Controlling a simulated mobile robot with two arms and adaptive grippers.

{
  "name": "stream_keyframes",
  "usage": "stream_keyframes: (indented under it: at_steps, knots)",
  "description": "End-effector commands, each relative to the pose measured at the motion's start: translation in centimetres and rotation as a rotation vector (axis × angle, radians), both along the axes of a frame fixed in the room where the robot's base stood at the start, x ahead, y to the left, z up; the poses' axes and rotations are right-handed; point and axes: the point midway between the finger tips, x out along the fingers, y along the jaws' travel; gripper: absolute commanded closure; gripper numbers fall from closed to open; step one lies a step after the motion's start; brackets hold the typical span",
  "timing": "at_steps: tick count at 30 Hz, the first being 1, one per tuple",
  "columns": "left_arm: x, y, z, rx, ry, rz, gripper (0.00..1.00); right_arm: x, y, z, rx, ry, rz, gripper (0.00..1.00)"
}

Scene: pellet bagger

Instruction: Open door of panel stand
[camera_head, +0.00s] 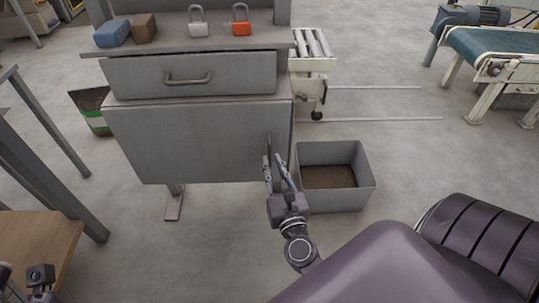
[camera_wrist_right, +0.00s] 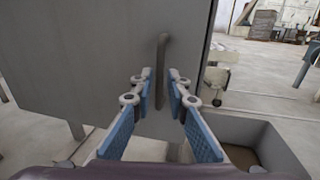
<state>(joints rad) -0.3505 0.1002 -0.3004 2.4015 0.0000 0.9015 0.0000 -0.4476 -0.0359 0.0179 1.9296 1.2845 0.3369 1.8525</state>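The grey panel stand has a wide flat door (camera_head: 190,145) below a drawer (camera_head: 190,77). The door looks closed. Its upright handle (camera_head: 268,146) is near the door's right edge. My right gripper (camera_head: 273,162) is at the handle's lower part. In the right wrist view the handle (camera_wrist_right: 162,60) stands between the two spread blue-padded fingers, with gaps on both sides. I cannot tell how deep it sits between them. My left gripper (camera_head: 40,276) is only partly in view at the bottom left corner, away from the stand.
An open grey bin (camera_head: 368,172) stands on the floor just right of the door. Two padlocks, one grey (camera_head: 198,27) and one red (camera_head: 241,27), and two blocks rest on the stand's top. A wooden table (camera_head: 35,235) is at left. Floor before the door is clear.

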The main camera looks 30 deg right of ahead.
Motion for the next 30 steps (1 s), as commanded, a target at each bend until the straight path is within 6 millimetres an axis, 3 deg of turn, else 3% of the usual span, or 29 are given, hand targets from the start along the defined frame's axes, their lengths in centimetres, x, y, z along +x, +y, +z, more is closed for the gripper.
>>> stream_keyframes:
  at_steps: [3, 9, 18, 23, 30]
  knots:
    - [0.0, 0.0, 0.2, 0.0, 0.001, 0.0, 0.53, 1.8, -0.6, 0.1, 0.002, -0.002, -0.001, 0.85]
    - [0.1, 0.0, 0.2, 0.001, 0.002, 0.0, 0.53, 3.3, -1.2, 0.0, -0.002, 0.002, 0.001, 0.85]
    - [0.1, 0.0, 0.2, 0.001, 0.003, 0.0, 0.53, 3.5, -1.3, -0.1, -0.002, 0.002, 0.001, 0.85]
    - [0.1, -0.1, 0.2, 0.001, 0.003, 0.0, 0.53, 3.5, -1.3, -0.1, -0.002, 0.002, 0.001, 1.0]
    - [0.1, -0.1, 0.2, 0.001, 0.004, 0.0, 0.53, 3.5, -1.3, -0.1, -0.002, 0.002, 0.001, 1.0]
